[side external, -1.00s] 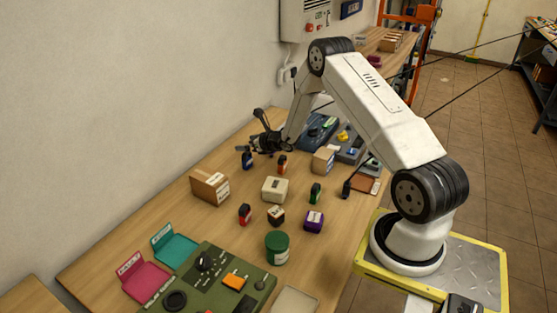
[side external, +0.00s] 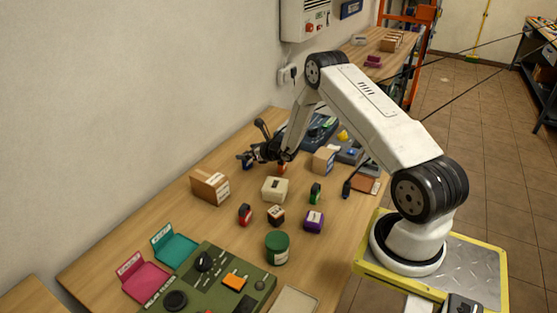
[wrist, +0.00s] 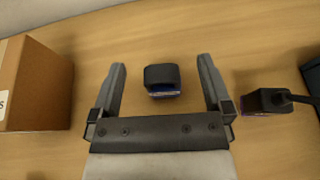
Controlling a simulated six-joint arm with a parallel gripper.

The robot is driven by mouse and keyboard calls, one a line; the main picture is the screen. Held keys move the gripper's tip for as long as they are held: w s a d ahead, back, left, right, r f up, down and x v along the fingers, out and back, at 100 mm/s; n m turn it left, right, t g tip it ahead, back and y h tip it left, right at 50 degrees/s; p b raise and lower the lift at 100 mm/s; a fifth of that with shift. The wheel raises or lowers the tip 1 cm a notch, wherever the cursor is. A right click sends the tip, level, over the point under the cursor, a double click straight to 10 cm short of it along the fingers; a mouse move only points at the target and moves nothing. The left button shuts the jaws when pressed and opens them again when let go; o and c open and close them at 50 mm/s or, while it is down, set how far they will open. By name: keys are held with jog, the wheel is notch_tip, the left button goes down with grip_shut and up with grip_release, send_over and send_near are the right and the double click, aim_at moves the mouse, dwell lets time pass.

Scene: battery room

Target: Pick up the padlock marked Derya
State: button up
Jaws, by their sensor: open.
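A small padlock with a dark top and a blue front (wrist: 163,91) lies between and just beyond my open fingers in the wrist view. My gripper (wrist: 162,66) is open and empty, its fingers on either side of the padlock. In the side external view my gripper (side external: 250,158) is low over the table's far side and mostly hides the blue padlock. Other padlock-like pieces are an orange one (side external: 282,168), a red one (side external: 245,214) and a green one (side external: 315,193). I cannot read the name Derya on any of them.
A cardboard box (wrist: 40,88) stands left of my gripper in the wrist view; a dark item (wrist: 268,100) lies to the right. The wall borders the table's left.

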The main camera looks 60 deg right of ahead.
jog(key=shift+f, duration=1.5)
jog(key=shift+w+f, duration=0.15)
jog(key=shift+f, duration=0.15)
jog(key=shift+x, duration=1.35)
jog(key=shift+r, duration=0.1)
grip_shut()
